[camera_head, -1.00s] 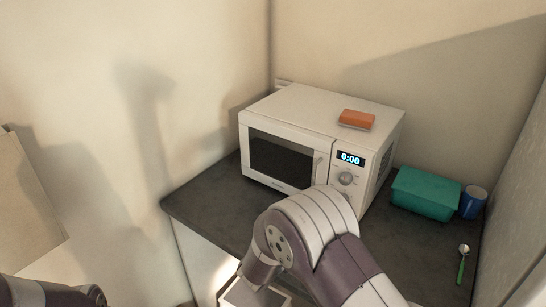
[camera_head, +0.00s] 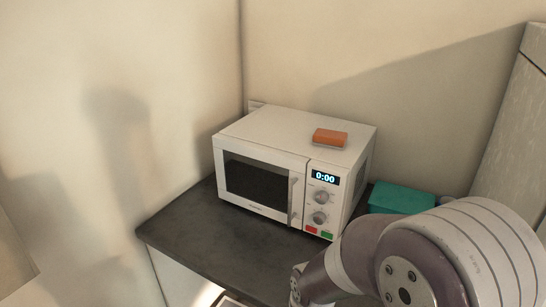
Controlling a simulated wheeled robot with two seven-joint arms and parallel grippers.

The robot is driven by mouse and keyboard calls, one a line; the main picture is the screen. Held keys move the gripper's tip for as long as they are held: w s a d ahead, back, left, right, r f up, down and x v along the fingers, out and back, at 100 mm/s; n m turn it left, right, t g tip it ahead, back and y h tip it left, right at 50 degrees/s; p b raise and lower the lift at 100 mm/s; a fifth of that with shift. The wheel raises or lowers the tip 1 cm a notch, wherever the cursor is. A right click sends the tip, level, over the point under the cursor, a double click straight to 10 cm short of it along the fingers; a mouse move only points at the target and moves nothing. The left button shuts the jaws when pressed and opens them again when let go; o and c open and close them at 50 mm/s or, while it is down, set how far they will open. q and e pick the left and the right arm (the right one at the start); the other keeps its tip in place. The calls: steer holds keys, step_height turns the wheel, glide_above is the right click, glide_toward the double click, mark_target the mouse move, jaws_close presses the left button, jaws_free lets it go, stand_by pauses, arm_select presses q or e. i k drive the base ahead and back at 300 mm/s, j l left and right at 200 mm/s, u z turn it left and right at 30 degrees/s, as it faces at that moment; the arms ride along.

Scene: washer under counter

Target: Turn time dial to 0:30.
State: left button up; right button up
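A white microwave (camera_head: 290,140) stands on the dark counter in the corner. Its display (camera_head: 325,177) reads 0:00. Below the display are two round grey dials, an upper dial (camera_head: 320,197) and a lower dial (camera_head: 319,217); their labels are too small to read. The microwave door (camera_head: 256,183) is shut. My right arm fills the lower right of the view, in front of the counter and apart from the dials. Its gripper fingers are not visible. My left gripper is not in view.
An orange block (camera_head: 329,137) lies on top of the microwave. A teal box (camera_head: 401,198) stands right of it, partly hidden by my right arm. A red and a green button sit below the dials. The dark counter (camera_head: 237,242) is bare in front of the microwave.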

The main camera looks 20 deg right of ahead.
mark_target(320, 217)
steer(key=i+l+z, duration=0.1)
steer(key=z, duration=0.35)
steer(key=i+l+z, duration=0.15)
steer(key=z, duration=0.25)
steer(key=i+l+z, duration=0.1)
steer(key=z, duration=0.35)
steer(key=i, duration=0.05)
